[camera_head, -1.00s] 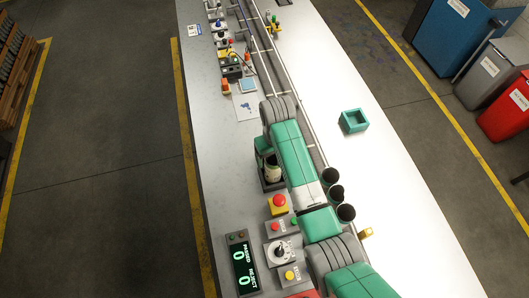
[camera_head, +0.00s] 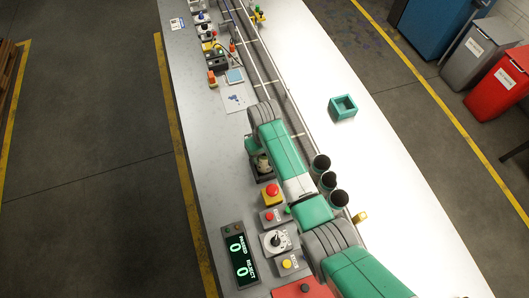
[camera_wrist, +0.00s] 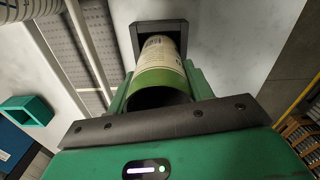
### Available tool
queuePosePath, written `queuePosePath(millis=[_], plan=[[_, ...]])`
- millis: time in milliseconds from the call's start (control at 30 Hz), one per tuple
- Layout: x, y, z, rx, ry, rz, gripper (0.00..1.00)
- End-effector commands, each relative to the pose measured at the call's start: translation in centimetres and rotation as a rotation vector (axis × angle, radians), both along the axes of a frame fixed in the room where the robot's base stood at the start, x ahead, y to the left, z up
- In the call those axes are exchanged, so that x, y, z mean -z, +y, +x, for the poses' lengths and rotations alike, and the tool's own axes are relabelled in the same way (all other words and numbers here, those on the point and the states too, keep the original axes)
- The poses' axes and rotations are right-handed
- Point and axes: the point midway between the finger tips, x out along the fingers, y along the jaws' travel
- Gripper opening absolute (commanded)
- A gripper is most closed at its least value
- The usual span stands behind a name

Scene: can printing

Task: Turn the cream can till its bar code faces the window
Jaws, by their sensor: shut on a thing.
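The cream can (camera_wrist: 160,52) is in the wrist view, with a green band near its dark open end, which faces the camera. Faint print shows on its cream side; I cannot make out a bar code. My gripper (camera_wrist: 158,85) is shut on the can, one green jaw on either side. The can's far end sits within a dark square frame (camera_wrist: 185,38); I cannot tell if this is the window. In the head view the can (camera_head: 263,164) is partly hidden beside my arm, at a dark holder on the bench.
A red button on a yellow box (camera_head: 271,194), a dial box (camera_head: 276,241) and a counter display (camera_head: 240,255) stand nearby. Three dark cups (camera_head: 328,180) are right of my arm. A teal square box (camera_head: 343,107) sits on the clear white surface.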

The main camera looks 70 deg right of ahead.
Motion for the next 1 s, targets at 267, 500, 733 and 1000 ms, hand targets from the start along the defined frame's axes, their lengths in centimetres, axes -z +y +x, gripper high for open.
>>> queuePosePath(millis=[267, 500, 733, 1000], plan=[[-0.08, 0.04, 0.01, -0.287, 0.001, 0.001, 0.3], [-0.24, 0.07, 0.04, -0.519, 0.0, 0.0, 0.3], [-0.15, 0.08, 0.03, -0.646, 0.0, 0.0, 0.3], [-0.03, 0.09, 0.02, -0.905, 0.0, 0.0, 0.3]])
